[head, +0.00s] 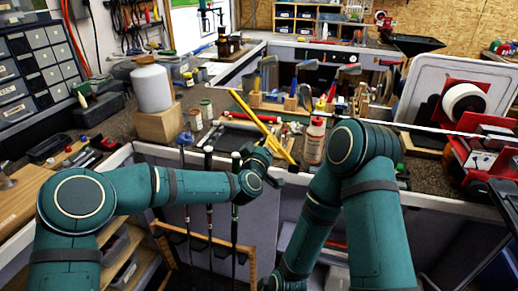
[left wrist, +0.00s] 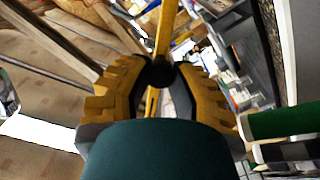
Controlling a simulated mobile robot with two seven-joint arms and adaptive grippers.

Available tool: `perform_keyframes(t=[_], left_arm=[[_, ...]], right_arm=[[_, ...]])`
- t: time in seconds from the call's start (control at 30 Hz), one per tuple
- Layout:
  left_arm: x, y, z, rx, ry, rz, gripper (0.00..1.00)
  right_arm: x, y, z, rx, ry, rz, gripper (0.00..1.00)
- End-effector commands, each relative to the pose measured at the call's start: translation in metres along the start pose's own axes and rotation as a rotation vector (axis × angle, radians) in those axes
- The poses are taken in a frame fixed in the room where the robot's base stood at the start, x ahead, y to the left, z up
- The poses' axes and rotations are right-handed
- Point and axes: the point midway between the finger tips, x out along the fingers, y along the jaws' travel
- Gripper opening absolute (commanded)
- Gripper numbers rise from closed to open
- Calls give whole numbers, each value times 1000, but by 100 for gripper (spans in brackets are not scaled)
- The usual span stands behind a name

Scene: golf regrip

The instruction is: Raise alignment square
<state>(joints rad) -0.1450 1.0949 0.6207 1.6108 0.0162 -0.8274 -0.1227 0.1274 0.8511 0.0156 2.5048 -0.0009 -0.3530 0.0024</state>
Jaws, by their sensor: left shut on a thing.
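The yellow alignment square (head: 256,116) is two long thin bars meeting at an angle, tilted above the front edge of the bench. My left gripper (head: 272,165) is at its lower right end, partly hidden by its own wrist. In the left wrist view a yellow bar (left wrist: 166,28) runs up from between the fingers of my left gripper (left wrist: 160,80), which are shut on it. A dark round end (left wrist: 158,73) shows between the fingers; I cannot tell what it belongs to. My right arm reaches down at the lower middle, and its gripper is out of view.
Several golf clubs stand upright in a wooden rack (head: 205,238) below my left forearm. A white jug (head: 151,87) on a wooden block is at left. A red tape dispenser (head: 487,150) is at right.

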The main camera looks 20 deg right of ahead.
Motion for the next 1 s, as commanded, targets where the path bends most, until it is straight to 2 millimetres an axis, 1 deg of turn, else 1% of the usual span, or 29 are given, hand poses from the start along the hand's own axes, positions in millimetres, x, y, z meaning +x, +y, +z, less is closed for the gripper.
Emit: perform_keyframes(t=[0.03,0.3,0.5,0.73,1.0], left_arm=[[0,11,-3,51,6,6,0],[0,43,4,305,6,7,0],[0,62,13,476,6,5,0],[0,79,22,627,7,4,0],[1,87,30,724,7,3,0]], right_arm=[[-2,-1,0,0,-1,0,47],[-4,-2,0,0,-2,0,47],[-5,-2,1,0,-3,0,47],[-6,-2,1,0,-3,0,47],[-6,-2,1,0,-4,0,47]])
